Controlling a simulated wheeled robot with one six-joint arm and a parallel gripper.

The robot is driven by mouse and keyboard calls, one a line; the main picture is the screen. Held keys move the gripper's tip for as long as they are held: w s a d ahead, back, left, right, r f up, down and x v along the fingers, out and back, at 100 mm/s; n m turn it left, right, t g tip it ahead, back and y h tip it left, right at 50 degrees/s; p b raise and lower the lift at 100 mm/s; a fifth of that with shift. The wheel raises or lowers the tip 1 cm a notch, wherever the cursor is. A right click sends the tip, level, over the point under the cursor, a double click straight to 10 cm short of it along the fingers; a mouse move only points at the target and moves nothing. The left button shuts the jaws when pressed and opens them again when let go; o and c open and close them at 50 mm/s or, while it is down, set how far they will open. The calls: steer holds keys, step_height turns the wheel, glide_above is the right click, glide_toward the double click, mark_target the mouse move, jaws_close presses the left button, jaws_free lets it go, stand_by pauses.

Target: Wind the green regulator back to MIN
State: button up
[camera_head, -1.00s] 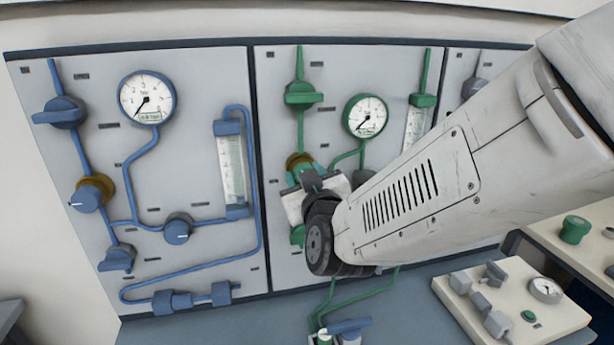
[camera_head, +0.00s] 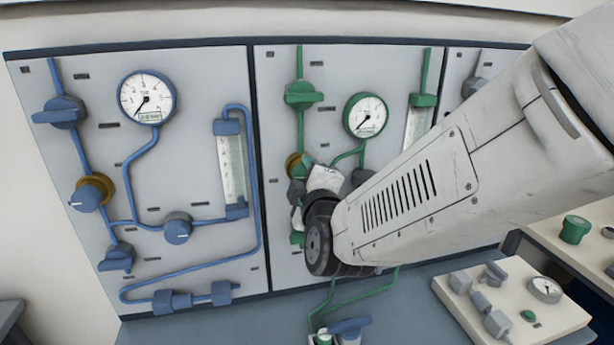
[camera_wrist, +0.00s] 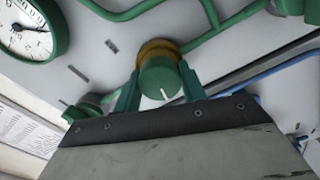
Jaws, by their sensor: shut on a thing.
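The green regulator knob (camera_wrist: 160,78) shows in the wrist view with a white pointer line on its face and a brass collar (camera_wrist: 158,48) behind it. My gripper (camera_wrist: 160,88) has its two green fingers on either side of the knob, shut on it. In the head view my gripper (camera_head: 312,190) is at the middle panel and hides most of the knob; only part of the brass collar (camera_head: 294,165) shows. No MIN mark can be read. The green gauge (camera_head: 366,115) above right has its needle pointing to the lower left.
A green valve handle (camera_head: 300,95) sits above the regulator on the same pipe. The blue panel (camera_head: 60,215) with its own regulator (camera_head: 86,198) is to the left. A cream control box (camera_head: 515,300) stands on the bench at the lower right.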

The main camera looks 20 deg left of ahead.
steer(key=shift+n, duration=1)
steer(key=shift+f, duration=0.1)
steer(key=o, duration=1)
steer(key=shift+s, duration=0.1)
steer(key=v, duration=0.7)
steer(key=shift+s+d, duration=0.2)
steer(key=shift+s, duration=0.1)
